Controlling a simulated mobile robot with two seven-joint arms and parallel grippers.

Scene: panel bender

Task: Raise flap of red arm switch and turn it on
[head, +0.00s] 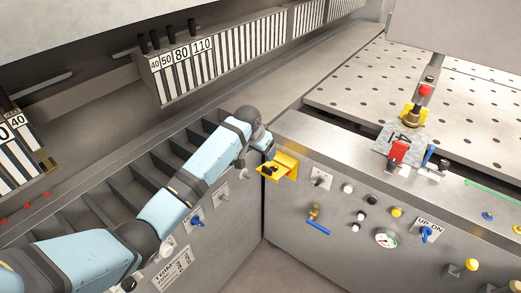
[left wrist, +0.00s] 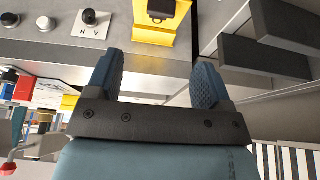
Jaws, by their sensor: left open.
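A red flap switch (head: 398,152) stands on a pale plate on the bender's top ledge at the right in the head view. Its flap looks tilted, but I cannot tell whether it is raised. Red parts (left wrist: 21,88) show at the left edge of the left wrist view; I cannot tell whether they are the same switch. My left gripper (head: 268,150) is at the panel corner, beside a yellow bracket (head: 287,166). In the left wrist view the two fingers of the left gripper (left wrist: 157,70) are spread and empty, with the yellow bracket (left wrist: 168,36) beyond them.
The front panel holds several knobs, a gauge (head: 386,238) and a blue-handled valve (head: 317,226). A slotted rack (head: 110,180) lies beneath my left arm.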

